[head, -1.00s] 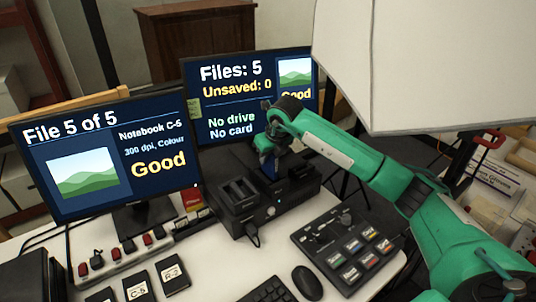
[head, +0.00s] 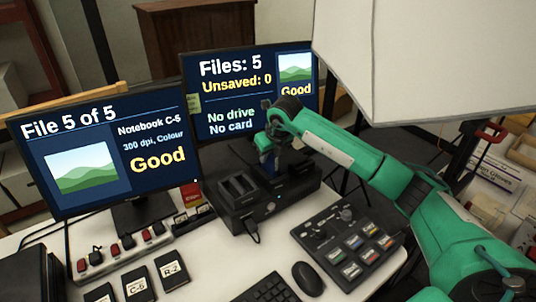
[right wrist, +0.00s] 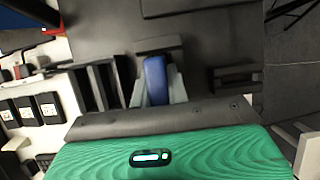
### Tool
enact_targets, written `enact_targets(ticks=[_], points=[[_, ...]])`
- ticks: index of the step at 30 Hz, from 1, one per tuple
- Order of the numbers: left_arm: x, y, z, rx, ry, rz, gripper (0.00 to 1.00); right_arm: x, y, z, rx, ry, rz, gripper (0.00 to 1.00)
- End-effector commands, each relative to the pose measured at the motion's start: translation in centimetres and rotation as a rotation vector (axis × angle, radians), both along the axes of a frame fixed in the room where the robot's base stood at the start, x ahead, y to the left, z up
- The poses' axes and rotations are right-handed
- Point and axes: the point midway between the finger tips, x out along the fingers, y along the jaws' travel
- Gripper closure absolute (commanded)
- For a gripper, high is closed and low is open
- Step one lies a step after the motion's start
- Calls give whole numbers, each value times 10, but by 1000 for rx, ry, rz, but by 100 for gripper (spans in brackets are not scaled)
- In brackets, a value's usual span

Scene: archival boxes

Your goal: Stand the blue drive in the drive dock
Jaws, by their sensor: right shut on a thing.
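The blue drive (head: 268,164) is upright between the fingers of my right gripper (head: 267,147), over the black box to the right of the drive dock. In the right wrist view the drive (right wrist: 155,80) shows between the two grey fingers, and the gripper is shut on it. The black unit with two upright slots, which looks like the drive dock (head: 237,203), stands left of the drive, with a cable at its front. Its slots (right wrist: 100,86) show left of the fingers in the right wrist view. Whether the drive's lower end touches the box is unclear. My left gripper is out of view.
A black box (head: 292,194) stands beside the dock. Two monitors (head: 105,160) stand behind; the right one reads "No drive" and "No card". A button panel (head: 350,243), mouse (head: 307,279), keyboard (head: 265,290) and labelled black cases (head: 139,285) are in front. A large white panel (head: 425,60) hangs upper right.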

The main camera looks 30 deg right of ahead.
Motion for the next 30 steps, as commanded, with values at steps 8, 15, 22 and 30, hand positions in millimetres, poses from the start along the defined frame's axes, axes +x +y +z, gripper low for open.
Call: enact_targets(ticks=[8,15,22,30], points=[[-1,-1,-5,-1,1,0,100,0,0,-6,0,-1,0,100],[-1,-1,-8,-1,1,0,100,0,0,-11,0,-1,0,100],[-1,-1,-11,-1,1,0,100,0,0,-16,0,-1,0,100],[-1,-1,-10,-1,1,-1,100,0,0,-14,0,-1,0,58]])
